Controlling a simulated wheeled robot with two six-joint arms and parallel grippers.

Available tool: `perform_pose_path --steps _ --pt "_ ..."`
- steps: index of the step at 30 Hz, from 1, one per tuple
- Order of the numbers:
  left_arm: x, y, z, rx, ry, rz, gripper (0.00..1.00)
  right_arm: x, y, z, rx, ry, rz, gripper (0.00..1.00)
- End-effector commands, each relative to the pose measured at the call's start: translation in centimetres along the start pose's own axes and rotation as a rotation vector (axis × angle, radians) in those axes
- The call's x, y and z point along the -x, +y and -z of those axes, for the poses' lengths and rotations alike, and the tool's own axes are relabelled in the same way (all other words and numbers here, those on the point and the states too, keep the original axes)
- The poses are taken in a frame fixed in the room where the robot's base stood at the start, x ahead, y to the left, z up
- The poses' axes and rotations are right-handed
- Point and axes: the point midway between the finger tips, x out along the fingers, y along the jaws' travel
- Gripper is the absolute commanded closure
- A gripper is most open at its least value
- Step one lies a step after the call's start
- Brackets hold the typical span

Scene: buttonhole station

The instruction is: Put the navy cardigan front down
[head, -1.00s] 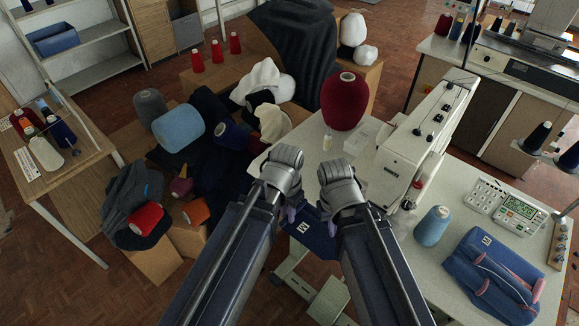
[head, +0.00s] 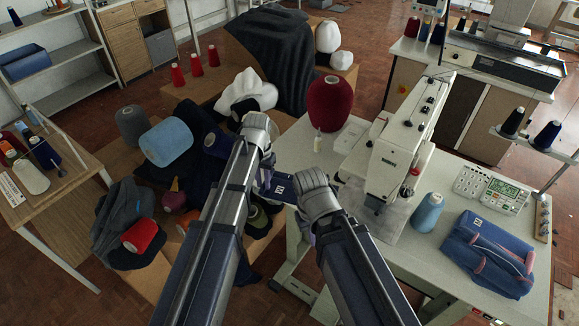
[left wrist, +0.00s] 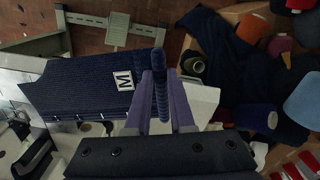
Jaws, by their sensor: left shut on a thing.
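The navy cardigan front (head: 284,196) is a dark blue knit panel with a white label, between my two arms in the head view. In the left wrist view the panel (left wrist: 75,88) stretches left from my gripper, with its label and small buttons along one edge. My left gripper (left wrist: 160,88) is shut on a ribbed band of it and holds it up, left of the sewing table. My right gripper (head: 308,232) is beside the panel's right end, at the table's left edge. Its fingers are mostly hidden, so its grip is unclear.
The white table (head: 300,150) carries a sewing machine (head: 405,135), a dark red cone (head: 330,103), a blue cone (head: 427,213) and folded blue cloth (head: 487,255) with pink strips. Boxes on the left hold yarn cones and dark cloth (head: 125,220). The table's front left is partly hidden by my arms.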

Motion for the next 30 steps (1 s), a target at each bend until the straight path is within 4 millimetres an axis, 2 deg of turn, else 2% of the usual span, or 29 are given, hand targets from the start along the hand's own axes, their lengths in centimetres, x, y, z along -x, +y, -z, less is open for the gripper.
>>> perform_pose_path --steps 1,3,7,16,30 --pt "-0.7 -0.9 1.9 0.022 0.000 0.000 1.00 -0.7 -0.1 0.0 0.000 0.000 0.000 1.00" --pt "-2.0 -2.0 3.5 0.055 0.000 -0.001 1.00 -2.0 -0.2 0.1 0.000 0.000 0.000 1.00" --pt "-4.1 -3.1 4.8 0.090 0.000 -0.002 1.00 -4.1 -0.4 0.2 -0.001 0.000 0.000 1.00" --pt "-7.3 -3.6 5.4 0.108 0.001 -0.002 1.00 -7.2 -0.7 0.4 -0.001 0.000 0.000 1.00" --pt "-7.6 -3.7 5.5 0.109 0.001 -0.002 1.00 -7.5 -0.7 0.5 -0.001 0.000 0.000 1.00"
